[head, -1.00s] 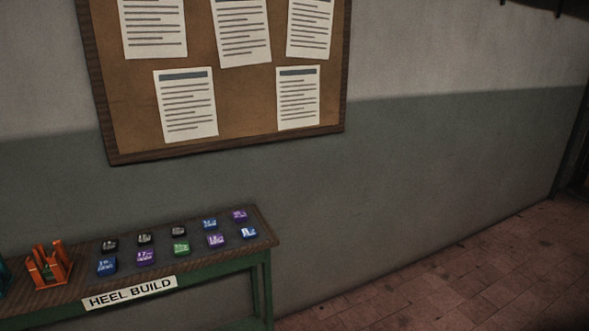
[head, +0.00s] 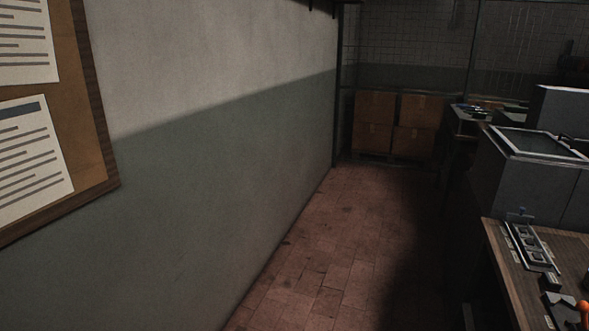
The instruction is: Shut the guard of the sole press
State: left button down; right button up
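A grey machine (head: 480,190) stands at the right of the head view, with a framed, glass-like panel (head: 540,143) on its top. I cannot tell whether this is the sole press or whether the panel is its guard. The machine's right side is cut off by the picture edge. Neither of my grippers is in view.
A wooden bench (head: 507,290) with small fixtures (head: 530,247) is at the lower right. Cardboard boxes (head: 395,124) are stacked at the far end. A tiled floor aisle (head: 330,255) runs clear between the left wall and the machines. A notice board (head: 95,165) hangs at left.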

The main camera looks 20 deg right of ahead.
aim_at(546, 137)
jog(key=i+l+z, duration=0.25)
jog(key=i+z, duration=0.15)
jog(key=i, duration=0.2)
jog(key=i+l+z, duration=0.1)
jog(key=i+z, duration=0.35)
jog(key=i, duration=0.15)
jog(key=i+j+z, duration=0.15)
jog(key=i+z, duration=0.25)
jog(key=i, duration=0.15)
jog(key=i+z, duration=0.2)
jog(key=i, duration=0.75)
jog(key=i+j+z, duration=0.2)
jog(key=i, duration=0.75)
